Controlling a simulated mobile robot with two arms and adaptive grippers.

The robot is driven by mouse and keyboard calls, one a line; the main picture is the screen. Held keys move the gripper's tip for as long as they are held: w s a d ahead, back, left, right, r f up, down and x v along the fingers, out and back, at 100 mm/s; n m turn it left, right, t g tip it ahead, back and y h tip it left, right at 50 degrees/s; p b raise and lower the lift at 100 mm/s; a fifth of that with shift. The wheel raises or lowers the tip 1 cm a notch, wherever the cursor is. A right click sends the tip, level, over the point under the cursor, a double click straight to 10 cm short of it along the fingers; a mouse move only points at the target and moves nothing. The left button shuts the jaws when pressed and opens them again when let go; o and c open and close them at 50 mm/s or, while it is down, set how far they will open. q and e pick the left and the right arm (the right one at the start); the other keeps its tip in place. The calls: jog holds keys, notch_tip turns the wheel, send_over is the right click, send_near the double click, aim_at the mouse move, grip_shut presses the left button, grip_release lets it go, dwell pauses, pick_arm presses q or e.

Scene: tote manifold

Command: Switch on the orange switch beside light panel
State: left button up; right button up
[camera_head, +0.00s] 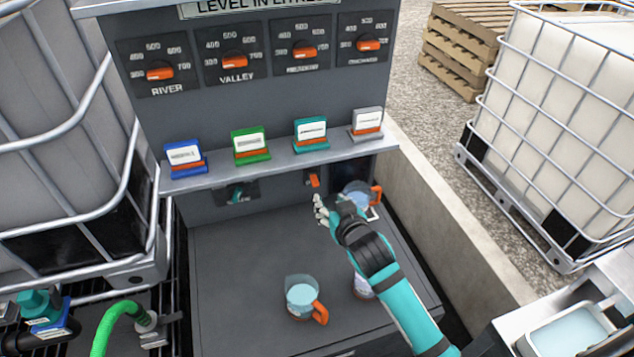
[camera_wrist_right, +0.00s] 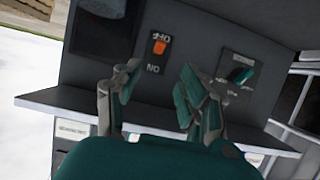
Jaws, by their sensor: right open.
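The orange switch (camera_head: 314,181) is on the dark front below the shelf in the head view, left of a dark panel (camera_head: 348,176) that may be the light panel and looks unlit. In the right wrist view, which is upside down, the orange switch (camera_wrist_right: 159,47) sits on a small black plate with white lettering. The dark panel (camera_wrist_right: 105,32) is to its left there. My right gripper (camera_head: 321,209) is open and empty, just below the switch in the head view. In the wrist view its fingers (camera_wrist_right: 158,90) are spread, apart from the switch. My left gripper is not in view.
A teal knob (camera_head: 237,195) is left of the switch. The shelf (camera_head: 285,160) above carries several coloured card holders. A jug with an orange handle (camera_head: 376,194) stands right of my gripper; another jug (camera_head: 301,296) stands nearer on the grey top (camera_head: 235,270).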

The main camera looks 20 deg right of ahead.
send_near(316, 183)
jog(key=p+x, duration=0.1)
jog(key=x, duration=0.4)
jog(key=shift+w, duration=0.2)
jog(key=shift+x, duration=1.05)
jog(key=shift+w+f, duration=0.25)
jog(key=shift+w, duration=0.2)
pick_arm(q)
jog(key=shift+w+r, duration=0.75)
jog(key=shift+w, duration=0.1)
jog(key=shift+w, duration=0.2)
pick_arm(e)
grip_shut()
